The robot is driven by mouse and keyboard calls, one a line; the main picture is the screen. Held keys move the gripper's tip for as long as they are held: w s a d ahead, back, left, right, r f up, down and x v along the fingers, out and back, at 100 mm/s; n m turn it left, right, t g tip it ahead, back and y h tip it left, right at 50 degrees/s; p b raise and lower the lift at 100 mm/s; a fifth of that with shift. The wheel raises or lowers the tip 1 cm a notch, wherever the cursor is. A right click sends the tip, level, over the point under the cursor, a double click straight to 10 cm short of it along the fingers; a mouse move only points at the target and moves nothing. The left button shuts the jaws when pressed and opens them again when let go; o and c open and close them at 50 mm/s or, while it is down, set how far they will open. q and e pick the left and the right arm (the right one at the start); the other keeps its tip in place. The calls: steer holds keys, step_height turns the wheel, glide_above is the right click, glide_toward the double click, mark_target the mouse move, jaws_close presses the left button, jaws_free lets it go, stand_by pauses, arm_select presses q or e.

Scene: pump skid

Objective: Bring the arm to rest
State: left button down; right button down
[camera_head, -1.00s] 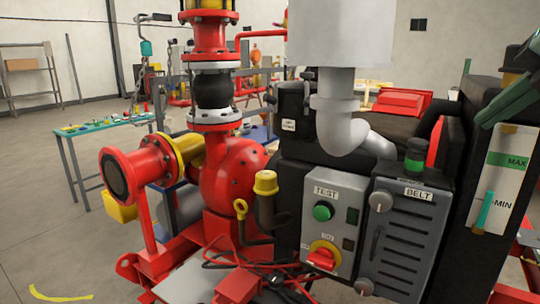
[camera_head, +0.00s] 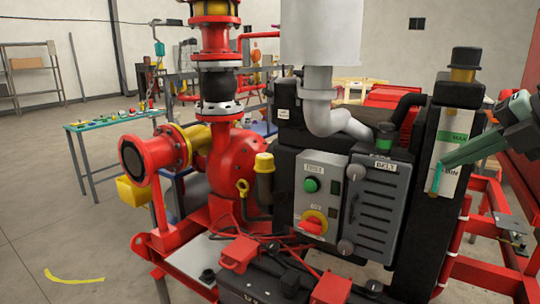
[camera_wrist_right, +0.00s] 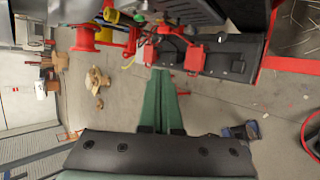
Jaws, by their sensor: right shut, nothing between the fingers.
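My right gripper (camera_head: 447,161) is green and comes in from the right edge of the head view. It is shut and empty, and its fingertips overlap the white level gauge (camera_head: 459,122) marked MAX and MIN. I cannot tell from this view whether they touch it. In the right wrist view the two green fingers (camera_wrist_right: 162,74) lie side by side, with the floor and the skid's red parts beyond them. My left gripper is not in view.
The grey control box (camera_head: 325,170) with a green TEST button and the BELT panel (camera_head: 377,210) stand left of the gripper. The red skid frame (camera_head: 480,272) runs below. A tool table (camera_head: 115,121) stands at far left, with open floor before it.

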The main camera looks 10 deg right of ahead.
steer(key=w+f+m+t+y+p, duration=0.1)
steer(key=w+f+m+t+y, duration=0.15)
steer(key=f, duration=0.65)
steer(key=w+f+m+t+y+p, duration=0.15)
steer(key=f+m+y, duration=0.25)
steer(key=f, duration=0.6)
steer(key=s+a+f+m+t+h, duration=0.1)
steer(key=s+f+m+t+h, duration=0.15)
steer(key=f+m, duration=0.4)
steer(key=s+a+f+m+t+h, duration=0.1)
steer(key=s+f+m+h, duration=0.15)
steer(key=f, duration=0.75)
arm_select(q)
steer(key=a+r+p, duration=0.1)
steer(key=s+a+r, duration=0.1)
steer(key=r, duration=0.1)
steer(key=shift+p, duration=0.35)
arm_select(e)
steer(key=s+a+f+m+g+h, duration=0.3)
steer(key=s+a+f+m+g, duration=0.4)
steer(key=s+a+f, duration=0.9)
step_height(320, 180, down, 3)
steer(key=shift+s+a+m, duration=0.15)
steer(key=shift+a+m, duration=0.15)
steer(key=shift+m, duration=0.85)
